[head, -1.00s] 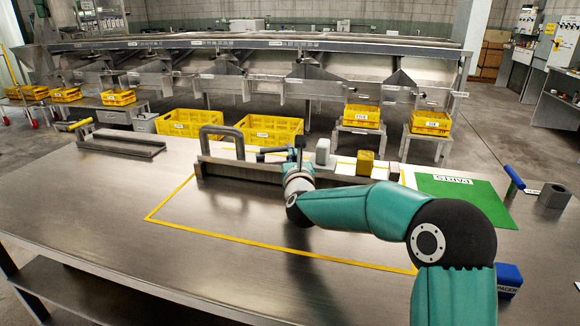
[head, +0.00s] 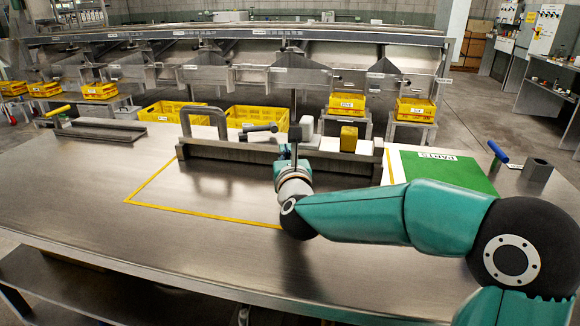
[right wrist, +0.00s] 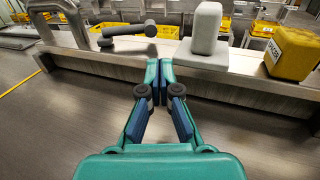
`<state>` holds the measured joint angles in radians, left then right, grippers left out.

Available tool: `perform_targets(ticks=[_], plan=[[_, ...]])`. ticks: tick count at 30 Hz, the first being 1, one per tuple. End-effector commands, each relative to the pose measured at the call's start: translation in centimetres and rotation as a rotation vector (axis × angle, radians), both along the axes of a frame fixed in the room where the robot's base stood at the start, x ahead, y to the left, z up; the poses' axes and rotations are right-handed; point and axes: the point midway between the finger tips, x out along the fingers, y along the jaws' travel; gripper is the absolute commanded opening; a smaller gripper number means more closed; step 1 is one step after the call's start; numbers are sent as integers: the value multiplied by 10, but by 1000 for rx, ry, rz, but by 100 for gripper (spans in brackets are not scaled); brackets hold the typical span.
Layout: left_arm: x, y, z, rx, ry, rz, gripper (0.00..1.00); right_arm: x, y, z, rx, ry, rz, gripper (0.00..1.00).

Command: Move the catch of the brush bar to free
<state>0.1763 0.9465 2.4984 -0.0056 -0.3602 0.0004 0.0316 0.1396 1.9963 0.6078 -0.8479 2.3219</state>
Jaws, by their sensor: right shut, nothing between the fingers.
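The long metal bar (head: 230,152), which I take for the brush bar, lies across the worktable. A dark lever (head: 260,128), apparently its catch, lies roughly level at its top; it also shows in the right wrist view (right wrist: 128,29), left of my fingers. A grey block (right wrist: 205,30) and a yellow block (right wrist: 292,54) stand along the bar to the right. My right gripper (right wrist: 165,68) is shut and empty, its tips close to the bar's near face, right of the lever. Contact with the bar cannot be told. My left gripper is out of view.
A grey arched handle (head: 200,109) rises at the bar's left end. A green mat (head: 440,172), a blue-handled tool (head: 497,152) and a dark hollow block (head: 537,170) are at right. The yellow-outlined area (head: 200,212) in front is mostly clear.

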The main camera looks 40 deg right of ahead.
Motion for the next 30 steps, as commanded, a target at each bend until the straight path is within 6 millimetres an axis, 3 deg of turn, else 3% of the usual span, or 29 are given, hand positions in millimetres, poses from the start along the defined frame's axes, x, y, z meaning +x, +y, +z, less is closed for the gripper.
perform_targets(ticks=[3,11,14,19,22,24,26,30], plan=[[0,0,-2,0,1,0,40,-18,10,1,-1,-2,4,0],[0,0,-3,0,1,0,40,-34,16,1,-52,23,-2,0],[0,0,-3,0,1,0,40,-39,8,7,-167,63,-46,0],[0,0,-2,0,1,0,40,-56,-34,38,-442,189,-291,0],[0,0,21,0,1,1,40,-51,-49,54,-605,382,-460,0],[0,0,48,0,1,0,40,-41,-48,61,-708,566,-558,0],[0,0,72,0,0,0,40,-31,-41,61,-782,729,-616,0],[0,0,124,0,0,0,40,-9,-6,51,-901,1028,-667,0]])
